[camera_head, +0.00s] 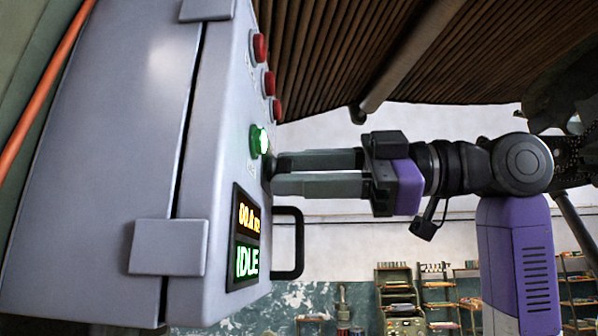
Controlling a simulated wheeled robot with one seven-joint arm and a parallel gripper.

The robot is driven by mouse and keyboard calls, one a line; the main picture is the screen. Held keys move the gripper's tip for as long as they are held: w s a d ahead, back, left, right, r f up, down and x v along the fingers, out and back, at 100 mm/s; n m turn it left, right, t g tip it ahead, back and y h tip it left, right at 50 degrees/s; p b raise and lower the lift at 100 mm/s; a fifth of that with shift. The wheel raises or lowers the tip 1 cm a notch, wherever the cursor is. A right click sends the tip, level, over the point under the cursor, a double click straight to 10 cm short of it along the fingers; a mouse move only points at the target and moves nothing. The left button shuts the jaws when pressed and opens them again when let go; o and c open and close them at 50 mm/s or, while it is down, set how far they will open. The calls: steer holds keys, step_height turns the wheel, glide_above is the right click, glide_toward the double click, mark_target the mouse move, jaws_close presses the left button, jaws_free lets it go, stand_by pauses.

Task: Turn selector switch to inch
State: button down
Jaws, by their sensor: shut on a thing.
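A grey control cabinet (213,130) fills the left of the head view, its front panel seen at a steep angle. My gripper (276,172) reaches in from the right, its two grey fingers level and their tips at the panel. The fingers are shut on the selector switch (267,166), of which only a small dark part shows. The switch's pointer and most of its position labels are hidden by the fingers and the angle, so its setting cannot be read. The display (246,238) below reads IDLE in green under an orange number.
A lit green button (260,141) sits just above my fingertips, with several red buttons (269,83) higher up. A black handle (291,243) sticks out below the fingers. A brown slatted structure (345,50) hangs overhead. Shelves (440,295) stand far behind.

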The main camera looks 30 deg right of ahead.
steer(key=shift+m, duration=0.7)
steer(key=c, duration=0.9)
jaws_free()
steer(key=shift+d, duration=0.1)
steer(key=b+v, duration=0.2)
steer(key=v, duration=0.5)
steer(key=shift+s+d, duration=0.25)
